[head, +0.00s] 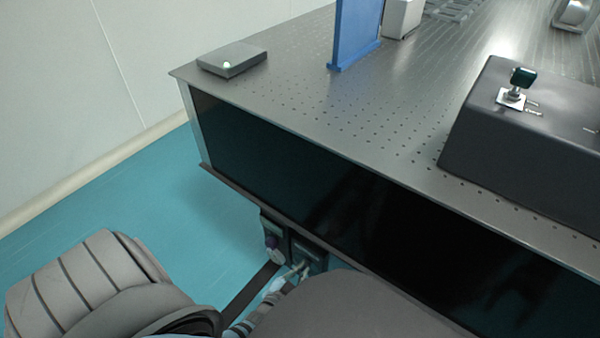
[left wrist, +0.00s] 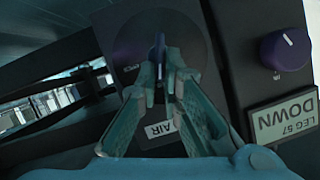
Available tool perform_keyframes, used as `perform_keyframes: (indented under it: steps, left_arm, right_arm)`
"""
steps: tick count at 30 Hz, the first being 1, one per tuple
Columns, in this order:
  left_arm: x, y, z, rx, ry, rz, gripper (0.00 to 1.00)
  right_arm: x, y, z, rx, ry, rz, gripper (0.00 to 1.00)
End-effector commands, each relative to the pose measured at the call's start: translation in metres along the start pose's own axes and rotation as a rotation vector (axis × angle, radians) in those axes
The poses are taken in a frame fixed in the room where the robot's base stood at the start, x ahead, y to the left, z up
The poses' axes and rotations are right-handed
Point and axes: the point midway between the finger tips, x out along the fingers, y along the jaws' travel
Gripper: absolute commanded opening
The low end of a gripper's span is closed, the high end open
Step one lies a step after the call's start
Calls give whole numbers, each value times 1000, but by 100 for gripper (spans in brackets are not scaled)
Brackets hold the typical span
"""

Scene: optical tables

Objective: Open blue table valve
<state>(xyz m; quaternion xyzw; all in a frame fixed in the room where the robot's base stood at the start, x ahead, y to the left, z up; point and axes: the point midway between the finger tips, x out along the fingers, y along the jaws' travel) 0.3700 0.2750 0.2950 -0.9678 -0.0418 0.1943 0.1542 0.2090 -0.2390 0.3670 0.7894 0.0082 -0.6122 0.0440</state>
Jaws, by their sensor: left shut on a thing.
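The blue valve handle (left wrist: 158,48) is a thin dark-blue lever on a round dark plate in the left wrist view. It points towards my gripper, above an "AIR" label (left wrist: 160,129). My left gripper (left wrist: 160,84) is shut on this handle, with its two fingers on either side of it. In the head view my left gripper (head: 300,270) is at the small control panel under the front edge of the table. The handle itself is too small to make out there. My right gripper is not in view.
A purple knob (left wrist: 285,49) and a "LEG 57 DOWN" label (left wrist: 283,120) are right of the valve. The perforated table (head: 330,115) overhangs the panel.

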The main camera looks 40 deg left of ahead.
Motion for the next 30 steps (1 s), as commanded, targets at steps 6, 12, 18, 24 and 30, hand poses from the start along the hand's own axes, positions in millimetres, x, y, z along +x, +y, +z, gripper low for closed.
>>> perform_keyframes:
  steps: [6, 12, 18, 24, 30]
  left_arm:
    - [0, 4, 0, 135, -1, -56, 0]
    - [0, 6, 0, 226, -1, -92, 0]
    - [0, 7, 1, 270, 0, -111, 0]
    - [0, 7, 1, 278, 0, -114, 0]
    - [0, 7, 1, 277, 0, -114, 0]
  right_arm:
    - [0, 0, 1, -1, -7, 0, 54]
    - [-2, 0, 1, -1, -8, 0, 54]
    - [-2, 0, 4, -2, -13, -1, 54]
    - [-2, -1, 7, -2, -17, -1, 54]
    - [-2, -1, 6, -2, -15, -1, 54]
